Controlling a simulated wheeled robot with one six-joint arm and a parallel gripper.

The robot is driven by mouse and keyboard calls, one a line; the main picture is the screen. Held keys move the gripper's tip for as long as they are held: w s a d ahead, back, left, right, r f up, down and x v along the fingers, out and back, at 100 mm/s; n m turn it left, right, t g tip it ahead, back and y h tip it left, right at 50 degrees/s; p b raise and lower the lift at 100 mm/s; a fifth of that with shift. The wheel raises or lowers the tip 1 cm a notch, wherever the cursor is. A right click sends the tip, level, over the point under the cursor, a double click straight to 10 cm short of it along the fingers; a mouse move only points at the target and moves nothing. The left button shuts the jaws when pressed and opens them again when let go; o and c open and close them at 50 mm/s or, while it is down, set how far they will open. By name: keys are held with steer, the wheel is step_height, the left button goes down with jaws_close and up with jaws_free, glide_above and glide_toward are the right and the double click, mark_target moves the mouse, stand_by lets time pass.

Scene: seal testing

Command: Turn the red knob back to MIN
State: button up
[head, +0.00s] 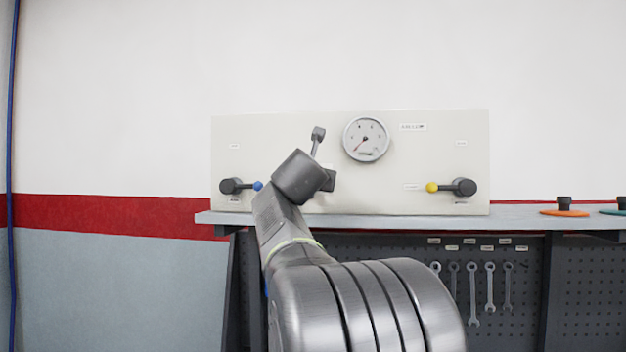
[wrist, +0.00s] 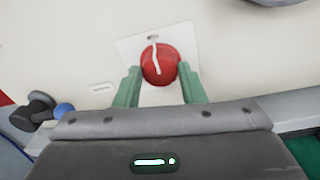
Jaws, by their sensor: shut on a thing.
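The red knob (wrist: 170,57) shows in the wrist view, on a white plate (wrist: 128,46) fixed to the pale panel. A white pointer line runs on it, pointing up in the picture toward a small dark mark at the plate's top. The marks are too small to read, so I cannot tell which is MIN. My gripper (wrist: 160,73) is shut on the knob, with a green finger on its left and right sides. In the head view my arm hides the knob.
The panel (head: 420,160) stands on a grey shelf (head: 350,222). It carries a round gauge (head: 366,139), a blue-tipped lever (head: 235,186) at left and a yellow-tipped lever (head: 460,187) at right. Wrenches (head: 490,285) hang below. An orange disc (head: 564,212) lies at right.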

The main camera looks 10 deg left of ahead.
steer(key=o, duration=1)
steer(key=shift+f, duration=0.1)
steer(key=s+b, duration=0.1)
steer(key=s, duration=0.3)
steer(key=s+b, duration=0.1)
steer(key=s, duration=0.4)
steer(key=s+b, duration=0.1)
steer(key=s, duration=0.3)
steer(key=shift+s+d+r+b, duration=0.25)
steer(key=shift+s+d+b, duration=0.05)
steer(key=shift+s+d, duration=0.1)
steer(key=w+p, duration=0.1)
steer(key=w, duration=0.3)
steer(key=w+p, duration=0.1)
steer(key=w, duration=0.4)
steer(key=w+p, duration=0.1)
steer(key=w, duration=0.4)
steer(key=shift+a+f+p, duration=0.2)
steer(key=shift+a+p, duration=0.1)
steer(key=shift+a, duration=0.1)
steer(key=shift+s, duration=0.15)
